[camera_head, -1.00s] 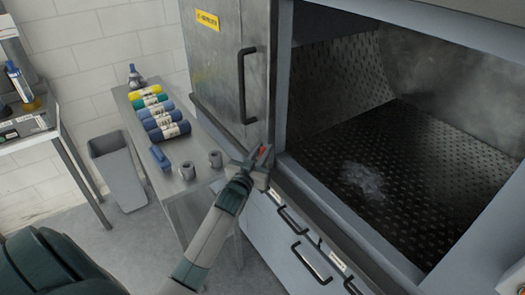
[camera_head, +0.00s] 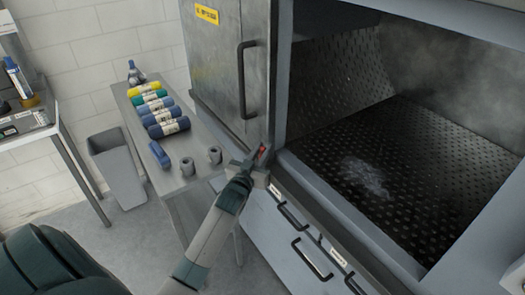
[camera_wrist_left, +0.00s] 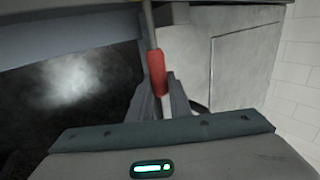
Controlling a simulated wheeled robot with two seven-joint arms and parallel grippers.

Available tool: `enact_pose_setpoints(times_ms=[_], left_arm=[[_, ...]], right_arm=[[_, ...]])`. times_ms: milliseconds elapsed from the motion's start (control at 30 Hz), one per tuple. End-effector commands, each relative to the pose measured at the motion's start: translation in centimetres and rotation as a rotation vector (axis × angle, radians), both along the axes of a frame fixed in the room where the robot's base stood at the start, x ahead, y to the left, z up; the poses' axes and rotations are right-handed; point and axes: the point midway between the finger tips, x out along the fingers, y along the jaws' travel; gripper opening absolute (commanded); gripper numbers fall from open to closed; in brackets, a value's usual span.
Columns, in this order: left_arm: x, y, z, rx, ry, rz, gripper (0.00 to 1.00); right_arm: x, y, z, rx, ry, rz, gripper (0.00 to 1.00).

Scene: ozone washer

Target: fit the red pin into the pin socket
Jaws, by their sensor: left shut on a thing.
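My left gripper (camera_head: 259,157) is at the front edge of the washer, near the lower corner of its open door. It is shut on the red pin (camera_head: 262,148), which shows as a small red spot between the fingers. In the left wrist view the red pin (camera_wrist_left: 157,72) stands nearly upright between the fingers of my left gripper (camera_wrist_left: 158,100), with a thin grey rod at its upper end. I cannot make out the pin socket; it may be hidden by the gripper. My right gripper is not in view.
The washer's open chamber (camera_head: 420,170) lies to the right, its door (camera_head: 222,65) with a black handle to the left. A metal side table (camera_head: 190,178) holds several coloured rolls, a blue block (camera_head: 160,155) and two grey cylinders. A grey bin (camera_head: 117,170) stands on the floor.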

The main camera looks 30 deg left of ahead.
Motion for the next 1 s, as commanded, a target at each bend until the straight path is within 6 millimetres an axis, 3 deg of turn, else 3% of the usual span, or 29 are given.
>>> enact_pose_setpoints(times_ms=[700, 733, 800, 1000], left_arm=[[0.0, 0.0, -1.5, 0.000, 0.000, 0.000, 0.00], [0.0, 0.0, -1.5, 0.000, 0.000, 0.000, 0.20], [0.0, 0.0, -1.5, 0.000, 0.000, 0.000, 0.37], [0.0, 0.0, -1.5, 0.000, 0.000, 0.000, 0.39]], right_arm=[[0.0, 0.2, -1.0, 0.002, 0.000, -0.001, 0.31], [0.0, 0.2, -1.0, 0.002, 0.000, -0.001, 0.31], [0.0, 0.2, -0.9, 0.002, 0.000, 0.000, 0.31], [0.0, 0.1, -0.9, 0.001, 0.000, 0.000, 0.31]])
